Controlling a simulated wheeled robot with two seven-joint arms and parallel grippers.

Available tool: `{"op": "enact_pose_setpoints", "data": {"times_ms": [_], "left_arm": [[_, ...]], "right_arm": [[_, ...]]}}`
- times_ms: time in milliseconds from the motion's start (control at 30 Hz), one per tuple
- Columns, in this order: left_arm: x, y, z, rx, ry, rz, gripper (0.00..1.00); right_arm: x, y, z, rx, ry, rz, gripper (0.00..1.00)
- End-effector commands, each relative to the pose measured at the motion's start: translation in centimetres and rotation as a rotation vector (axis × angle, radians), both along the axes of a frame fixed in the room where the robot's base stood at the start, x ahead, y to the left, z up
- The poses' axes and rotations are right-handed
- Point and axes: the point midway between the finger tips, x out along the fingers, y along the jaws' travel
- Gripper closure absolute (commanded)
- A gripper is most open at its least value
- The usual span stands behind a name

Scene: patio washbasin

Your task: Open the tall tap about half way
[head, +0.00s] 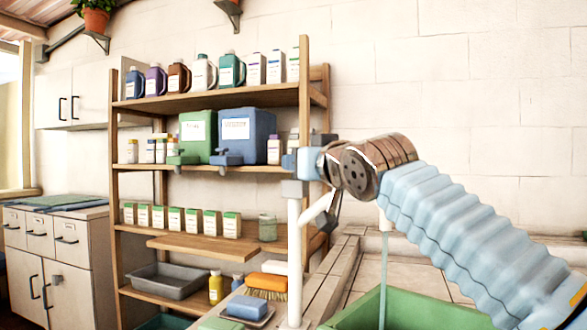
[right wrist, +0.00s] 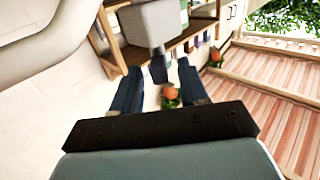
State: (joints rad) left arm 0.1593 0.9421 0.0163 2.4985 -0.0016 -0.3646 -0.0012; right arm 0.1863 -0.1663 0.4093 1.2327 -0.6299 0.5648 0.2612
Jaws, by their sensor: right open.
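The tall tap (head: 294,245) has a white upright post and a pale blue-grey head at its top. My right arm hides much of its spout. A thin pale stream (head: 384,265) hangs straight down below my arm, over a green basin (head: 455,318). My right gripper (head: 334,195) is beside the tap head. In the right wrist view its two dark fingers (right wrist: 158,68) are open, with a small grey-blue part, seemingly the tap's handle, showing between their tips. I cannot tell whether they touch it. A light grey block and a white curved pipe show beyond. My left gripper is out of view.
A wooden shelf (head: 210,103) with bottles, boxes and canisters stands behind the tap. A brush (head: 266,285) and a tray with a blue block (head: 247,308) lie left of the post. A cabinet (head: 55,260) stands far left. The wall at upper right is clear.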

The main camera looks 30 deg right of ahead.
Motion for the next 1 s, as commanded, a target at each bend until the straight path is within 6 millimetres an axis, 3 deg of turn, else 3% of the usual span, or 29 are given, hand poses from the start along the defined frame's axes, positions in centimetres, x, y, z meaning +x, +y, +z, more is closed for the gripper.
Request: {"op": "enact_pose_setpoints", "data": {"times_ms": [200, 400, 1000], "left_arm": [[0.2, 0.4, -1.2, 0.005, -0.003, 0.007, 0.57], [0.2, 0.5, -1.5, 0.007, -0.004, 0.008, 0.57], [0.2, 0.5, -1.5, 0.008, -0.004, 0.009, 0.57]], "right_arm": [[-5.3, 0.6, -0.2, -0.001, -0.002, -0.001, 0.56], [-7.9, 0.9, -0.1, -0.001, 0.000, 0.000, 0.56], [-8.4, 0.9, -0.1, -0.001, 0.001, 0.000, 0.56]]}}
